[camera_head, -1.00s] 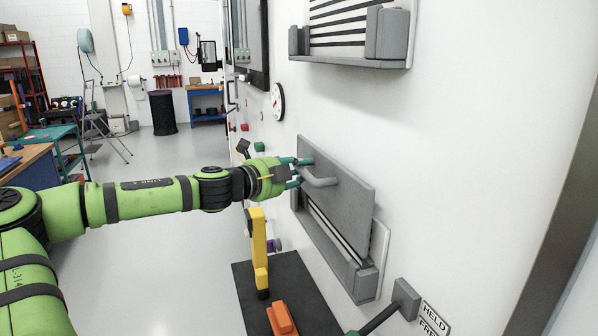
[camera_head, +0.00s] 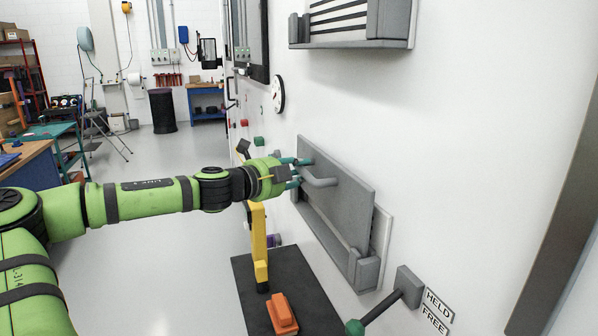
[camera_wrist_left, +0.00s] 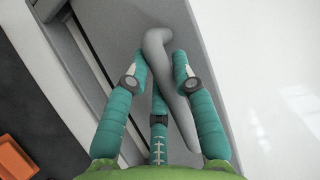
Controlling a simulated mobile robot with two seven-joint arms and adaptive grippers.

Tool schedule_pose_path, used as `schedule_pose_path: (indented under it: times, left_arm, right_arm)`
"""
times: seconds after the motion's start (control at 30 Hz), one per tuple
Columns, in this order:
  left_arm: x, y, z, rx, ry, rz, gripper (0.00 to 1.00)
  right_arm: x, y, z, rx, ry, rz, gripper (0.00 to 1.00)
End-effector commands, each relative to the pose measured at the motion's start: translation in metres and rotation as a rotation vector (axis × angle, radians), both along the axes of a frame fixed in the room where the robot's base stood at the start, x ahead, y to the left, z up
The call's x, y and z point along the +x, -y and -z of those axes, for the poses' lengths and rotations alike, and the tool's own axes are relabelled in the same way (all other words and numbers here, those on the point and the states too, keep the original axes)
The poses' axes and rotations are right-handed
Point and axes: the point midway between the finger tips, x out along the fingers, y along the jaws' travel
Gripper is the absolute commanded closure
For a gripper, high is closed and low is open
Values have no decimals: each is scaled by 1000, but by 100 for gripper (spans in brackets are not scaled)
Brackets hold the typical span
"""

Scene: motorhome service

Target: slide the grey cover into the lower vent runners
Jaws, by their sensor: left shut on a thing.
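The grey cover (camera_head: 345,200) is a flat panel with a bar handle (camera_head: 322,182) on its face. It stands in front of the lower vent (camera_head: 367,272) on the white wall and hides most of its slats. The vent's grey frame shows below and to the right of the cover. My left gripper (camera_head: 297,173) is shut on the handle at the cover's upper left. In the left wrist view the fingers (camera_wrist_left: 160,85) close around the grey handle (camera_wrist_left: 165,60). Whether the cover's edges sit inside the runners cannot be told. My right gripper is not in view.
An upper vent (camera_head: 350,28) with grey runners is above. A lever with a green knob (camera_head: 354,327) sticks out at the lower right, beside HELD and FREE labels (camera_head: 436,310). A yellow post (camera_head: 259,245) and an orange block (camera_head: 282,314) stand on a dark mat (camera_head: 242,275).

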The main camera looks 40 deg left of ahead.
Motion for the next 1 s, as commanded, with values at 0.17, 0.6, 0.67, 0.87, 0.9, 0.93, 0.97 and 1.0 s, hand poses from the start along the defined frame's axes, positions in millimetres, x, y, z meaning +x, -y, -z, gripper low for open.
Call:
schedule_pose_path:
  times: [0.17,0.6,0.67,0.87,0.9,0.93,0.97,1.0]
  left_arm:
    - [0,0,6,0,2,0,100]
    - [0,0,19,0,2,0,100]
    - [0,0,21,0,2,0,100]
    - [0,0,27,0,2,0,100]
    - [0,0,28,0,2,0,100]
    - [0,0,29,0,2,0,100]
    - [0,0,30,0,2,0,100]
    - [0,0,31,0,2,0,100]
  right_arm:
    - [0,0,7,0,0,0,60]
    - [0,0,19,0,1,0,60]
    - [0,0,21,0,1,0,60]
    - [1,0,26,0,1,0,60]
    - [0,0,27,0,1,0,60]
    - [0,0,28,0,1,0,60]
    - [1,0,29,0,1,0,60]
    - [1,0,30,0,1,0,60]
